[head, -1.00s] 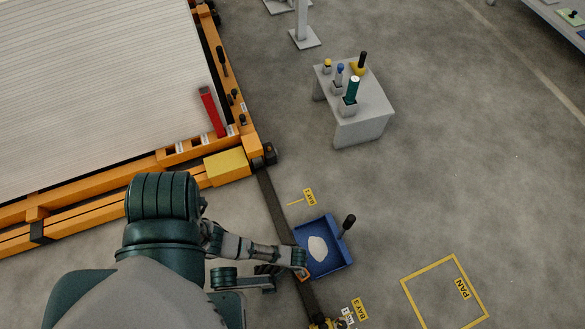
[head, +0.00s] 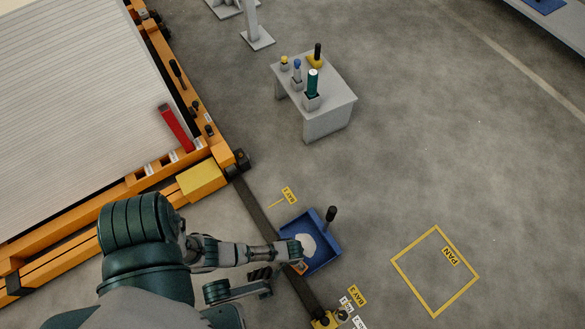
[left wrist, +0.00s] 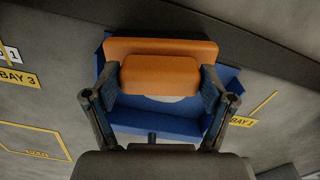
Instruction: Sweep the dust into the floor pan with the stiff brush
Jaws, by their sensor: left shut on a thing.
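A blue floor pan (head: 322,252) with an upright black handle (head: 331,214) lies on the floor beside a dark floor strip. A pale patch of dust (head: 308,241) lies inside the pan, partly covered by my left gripper (head: 296,261). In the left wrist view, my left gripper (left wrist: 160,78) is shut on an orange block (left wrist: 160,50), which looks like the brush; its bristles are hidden. The blue pan (left wrist: 150,122) shows behind the block, with a little pale dust (left wrist: 165,98). Whether the brush touches the pan cannot be told. My right gripper is not in view.
An empty yellow square marked PAN (head: 436,270) is painted on the floor to the right. A grey stand (head: 330,118) with several handled tools stands farther back. An orange-framed bed (head: 90,215) with a slatted top fills the left. Open floor lies right of the pan.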

